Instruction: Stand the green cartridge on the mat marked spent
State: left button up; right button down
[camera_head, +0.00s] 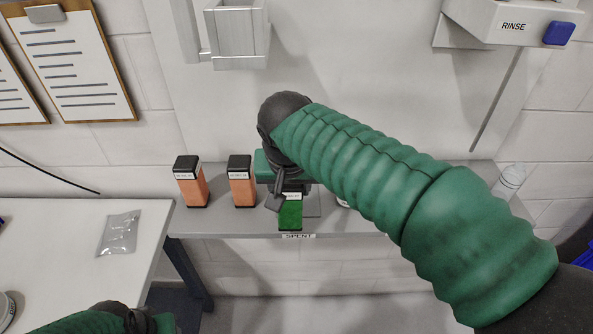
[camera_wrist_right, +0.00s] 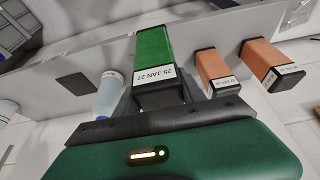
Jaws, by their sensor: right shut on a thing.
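The green cartridge (camera_head: 290,214) is in my right gripper (camera_head: 283,193), roughly upright over the front part of the shelf, just behind the SPENT label (camera_head: 298,236). The right jaws are shut on its dark, labelled top end. In the right wrist view, the green cartridge (camera_wrist_right: 153,52) reads 25 JAN 27 and points away from the gripper.
Two orange cartridges (camera_head: 191,187) (camera_head: 242,187) stand left on the grey shelf (camera_head: 220,222). A white and blue bottle (camera_wrist_right: 110,92) stands near the green cartridge. A dark square (camera_wrist_right: 75,87) lies beyond it. A white table (camera_head: 60,260) with a pouch (camera_head: 119,232) is at left.

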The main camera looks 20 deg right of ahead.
jog(key=w+d+f+p, duration=0.2)
jog(key=w+d+f, duration=0.2)
jog(key=w, duration=0.5)
jog(key=shift+w+d+f, duration=0.3)
jog(key=shift+w+f, duration=0.1)
jog(key=shift+f, duration=0.1)
jog(key=c, duration=0.7)
grip_release()
jog(key=shift+s+r, duration=0.1)
